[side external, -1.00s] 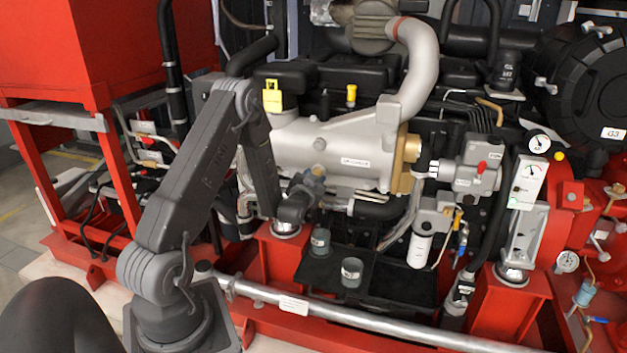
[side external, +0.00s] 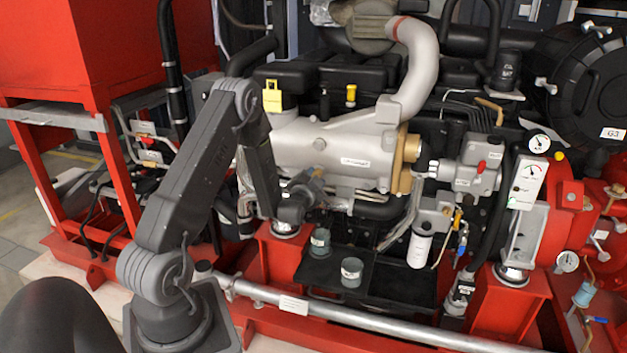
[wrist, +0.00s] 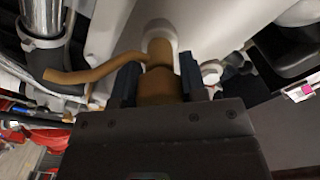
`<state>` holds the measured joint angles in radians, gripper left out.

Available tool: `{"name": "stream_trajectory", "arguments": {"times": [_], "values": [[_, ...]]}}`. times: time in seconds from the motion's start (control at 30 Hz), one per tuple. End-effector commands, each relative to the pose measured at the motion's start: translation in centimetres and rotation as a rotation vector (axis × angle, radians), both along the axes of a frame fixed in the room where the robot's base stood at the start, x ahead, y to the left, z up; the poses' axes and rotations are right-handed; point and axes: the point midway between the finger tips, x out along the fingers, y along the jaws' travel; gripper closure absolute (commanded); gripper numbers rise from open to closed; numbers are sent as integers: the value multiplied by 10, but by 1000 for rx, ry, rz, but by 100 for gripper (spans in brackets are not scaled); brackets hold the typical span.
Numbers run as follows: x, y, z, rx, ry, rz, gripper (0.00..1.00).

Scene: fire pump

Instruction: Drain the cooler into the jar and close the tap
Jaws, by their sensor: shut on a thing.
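The cooler (side external: 325,150) is the silver cylinder with a white label in the middle of the side external view. My gripper (wrist: 160,82) is shut on a brass tap (wrist: 160,50) on the pale cooler's underside, one dark finger on each side of it. In the side external view my gripper (side external: 312,186) is just below the cooler's left part, and the tap is mostly hidden by it. Two small grey labelled jars stand on the black tray (side external: 400,290): one at the rear left (side external: 320,241) and one nearer the front (side external: 351,271). Their contents cannot be made out.
A silver pipe (side external: 370,322) runs along the front of the red frame.

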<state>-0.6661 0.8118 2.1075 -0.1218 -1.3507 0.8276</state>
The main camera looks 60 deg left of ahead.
Motion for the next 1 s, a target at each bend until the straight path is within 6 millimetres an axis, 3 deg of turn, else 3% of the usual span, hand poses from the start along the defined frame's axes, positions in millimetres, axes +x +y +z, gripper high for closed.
{"name": "stream_trajectory", "arguments": {"times": [0.23,0.27,0.5,0.8,1.0], "values": [[-1,0,-2,-3,5,2,85],[-1,0,-2,-3,5,2,58],[-1,0,-1,-1,3,1,36],[-2,-2,0,-1,1,0,36],[-21,-22,-1,-2,4,-1,36]]}}
